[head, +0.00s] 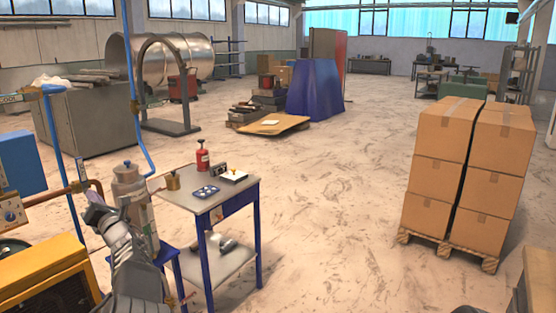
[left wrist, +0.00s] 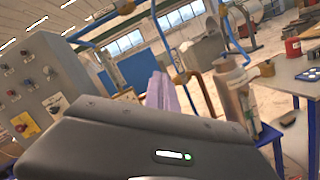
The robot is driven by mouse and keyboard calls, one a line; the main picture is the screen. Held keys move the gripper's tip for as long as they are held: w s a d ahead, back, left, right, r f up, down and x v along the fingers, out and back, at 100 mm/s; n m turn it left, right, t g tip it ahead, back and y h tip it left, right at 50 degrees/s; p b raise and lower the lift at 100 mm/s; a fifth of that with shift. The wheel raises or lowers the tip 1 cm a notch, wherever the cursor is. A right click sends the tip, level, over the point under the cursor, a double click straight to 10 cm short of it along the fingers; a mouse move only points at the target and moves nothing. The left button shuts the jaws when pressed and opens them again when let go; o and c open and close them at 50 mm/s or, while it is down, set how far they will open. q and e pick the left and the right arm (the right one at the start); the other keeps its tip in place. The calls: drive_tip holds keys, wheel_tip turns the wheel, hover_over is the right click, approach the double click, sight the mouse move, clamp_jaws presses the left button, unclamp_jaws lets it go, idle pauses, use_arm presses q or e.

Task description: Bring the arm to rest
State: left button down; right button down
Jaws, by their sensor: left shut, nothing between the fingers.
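My left arm comes up from the bottom left in the head view. Its gripper (head: 92,198) is shut and empty, raised beside a grey metal canister (head: 131,190). In the left wrist view the gripper's pale purple fingers (left wrist: 160,90) are together, with nothing held between them. The canister also shows in the left wrist view (left wrist: 236,92), to the right of the fingers. My right gripper is not in view.
A blue-legged table (head: 185,200) stands right of my left arm, bearing a red bottle (head: 203,158) and small items. A yellow machine (head: 45,280) is at lower left. A control panel (left wrist: 35,85) shows in the wrist view. Stacked cartons (head: 440,165) stand right; the middle floor is open.

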use_arm(q)
drive_tip(key=s+f+n+g+h, duration=0.2)
drive_tip(key=f+n, duration=0.1)
drive_tip(key=f, duration=0.5)
drive_tip(key=s+d+f+n+g+h, duration=0.1)
drive_tip(key=f+n, duration=0.3)
drive_tip(key=f, duration=0.3)
drive_tip(key=s+f+n+g+h, duration=0.2)
drive_tip(key=f+n, duration=0.1)
drive_tip(key=f, duration=0.5)
drive_tip(key=s+d+f+n+g+h, duration=0.25)
drive_tip(key=s+d+f+n, duration=0.3)
drive_tip(key=f, duration=0.55)
drive_tip(key=s+d+f+n+g+h, duration=0.1)
drive_tip(key=s+d+f+n+h, duration=0.25)
drive_tip(key=s+d+f, duration=0.55)
drive_tip(key=s+d+f+n+g+h, duration=0.3)
drive_tip(key=s+d+f+n+h, duration=0.2)
drive_tip(key=s+d+f+n, duration=0.85)
drive_tip(key=s+d+r+n+g+h, duration=0.2)
drive_tip(key=s+d+r+n, duration=0.1)
drive_tip(key=s+d, duration=1.1)
drive_tip(key=s, duration=0.3)
drive_tip(key=shift+s+d+r+n+h, duration=0.15)
drive_tip(key=shift+s+r+n+h, duration=0.15)
drive_tip(key=shift+n+h, duration=0.1)
